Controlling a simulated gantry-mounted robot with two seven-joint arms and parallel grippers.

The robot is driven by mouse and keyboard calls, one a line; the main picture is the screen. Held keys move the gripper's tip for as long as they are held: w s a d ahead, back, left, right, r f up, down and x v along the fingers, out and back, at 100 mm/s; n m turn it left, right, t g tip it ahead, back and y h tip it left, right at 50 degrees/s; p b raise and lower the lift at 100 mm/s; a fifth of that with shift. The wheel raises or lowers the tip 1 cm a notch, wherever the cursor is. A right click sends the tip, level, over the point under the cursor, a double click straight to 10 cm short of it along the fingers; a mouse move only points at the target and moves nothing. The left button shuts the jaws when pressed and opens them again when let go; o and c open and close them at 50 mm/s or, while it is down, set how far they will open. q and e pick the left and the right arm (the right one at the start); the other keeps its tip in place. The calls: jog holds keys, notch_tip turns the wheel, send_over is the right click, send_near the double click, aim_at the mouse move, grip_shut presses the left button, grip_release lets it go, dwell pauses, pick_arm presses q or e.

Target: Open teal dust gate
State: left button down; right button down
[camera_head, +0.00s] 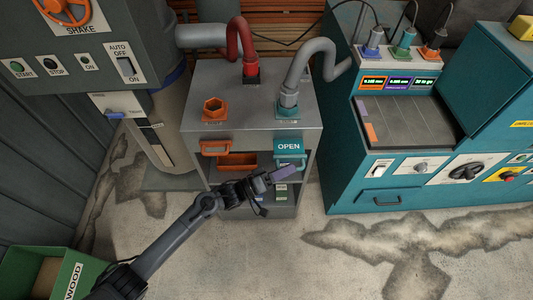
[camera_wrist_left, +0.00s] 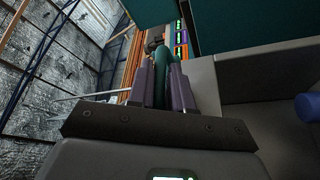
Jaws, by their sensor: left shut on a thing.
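The teal dust gate (camera_head: 288,148) is on the right of the grey cabinet's front edge, marked OPEN, with a teal handle (camera_head: 291,163) under the label. My left gripper (camera_head: 284,173) reaches up to this handle from below left, its purple-grey fingers at the handle. In the left wrist view a teal bar (camera_wrist_left: 160,72) stands between the two fingers of the left gripper (camera_wrist_left: 164,82), which is closed on it. The fingers hide part of the handle. My right gripper is not in view.
The grey cabinet (camera_head: 225,95) carries an orange open port (camera_head: 214,108), a teal collar (camera_head: 289,107) with a grey hose, and an orange handle (camera_head: 215,148). A teal machine (camera_head: 385,199) stands at right. A green WOOD bin (camera_head: 75,275) is lower left. The floor in front is clear.

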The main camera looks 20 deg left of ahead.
pick_arm(q)
jog(key=shift+s, duration=0.2)
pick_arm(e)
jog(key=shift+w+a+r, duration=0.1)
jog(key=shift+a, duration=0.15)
pick_arm(q)
jog(key=c, duration=1.1)
grip_release()
jog(key=p+v, duration=0.2)
jog(key=v, duration=0.8)
jog(key=shift+s+a, duration=0.25)
jog(key=shift+s, duration=0.05)
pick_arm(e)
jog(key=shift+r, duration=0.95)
